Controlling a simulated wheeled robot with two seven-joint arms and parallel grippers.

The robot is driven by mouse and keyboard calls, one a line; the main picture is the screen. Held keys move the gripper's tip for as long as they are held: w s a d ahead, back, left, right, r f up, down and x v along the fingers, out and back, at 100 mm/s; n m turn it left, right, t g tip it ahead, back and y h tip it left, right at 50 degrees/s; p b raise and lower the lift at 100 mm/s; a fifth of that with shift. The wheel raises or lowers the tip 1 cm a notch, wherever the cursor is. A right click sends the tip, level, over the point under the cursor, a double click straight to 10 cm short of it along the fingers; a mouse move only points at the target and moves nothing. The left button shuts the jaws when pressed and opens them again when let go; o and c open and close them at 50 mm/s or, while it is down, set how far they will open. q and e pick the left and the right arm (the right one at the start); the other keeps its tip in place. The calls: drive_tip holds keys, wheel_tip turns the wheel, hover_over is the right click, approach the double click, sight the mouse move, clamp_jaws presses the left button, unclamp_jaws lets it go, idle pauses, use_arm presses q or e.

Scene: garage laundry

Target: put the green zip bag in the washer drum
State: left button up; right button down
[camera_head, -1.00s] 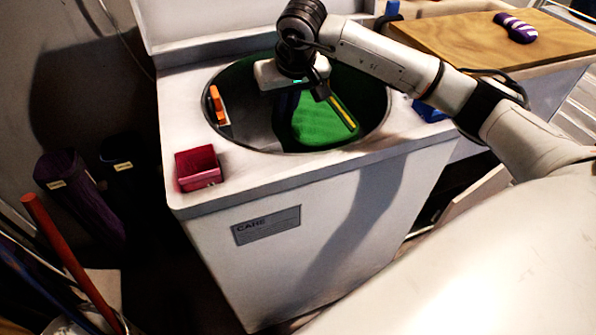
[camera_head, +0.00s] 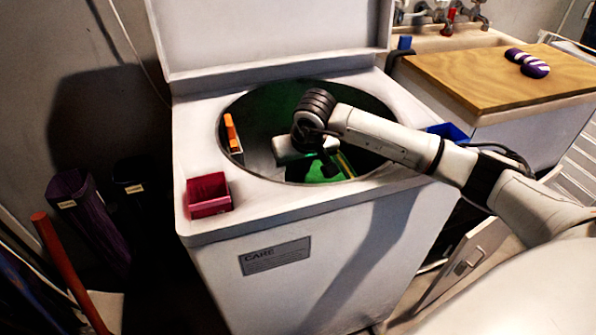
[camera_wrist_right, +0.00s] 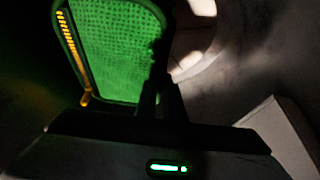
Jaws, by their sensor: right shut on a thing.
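The green zip bag (camera_head: 316,172) with a yellow zip edge hangs from my right gripper (camera_head: 328,167), inside the round top opening of the white washer. In the right wrist view the bag (camera_wrist_right: 115,45) fills the upper left, and my right gripper's dark fingers (camera_wrist_right: 160,92) are shut on its edge. The washer drum (camera_head: 265,108) is dark inside; its floor is hidden, so I cannot tell whether the bag touches it. Its pale inner wall (camera_wrist_right: 240,50) shows in the wrist view. My left gripper is not in view.
The raised lid (camera_head: 265,40) stands behind the opening. An orange-handled item (camera_head: 232,133) is at the opening's left edge. A red box (camera_head: 207,194) sits on the front left corner. A blue tray (camera_head: 448,131) and a wooden board (camera_head: 480,75) with a purple striped object (camera_head: 527,63) lie right.

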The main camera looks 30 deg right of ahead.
drive_tip(key=shift+f+b, duration=0.45)
drive_tip(key=shift+f, duration=0.1)
drive_tip(key=c, duration=1.9)
unclamp_jaws()
drive_tip(key=shift+o, duration=0.2)
drive_tip(key=shift+r, duration=0.15)
drive_tip(key=p+v, duration=0.2)
drive_tip(key=v, duration=1.1)
drive_tip(key=shift+w, duration=0.2)
drive_tip(key=shift+d, duration=0.1)
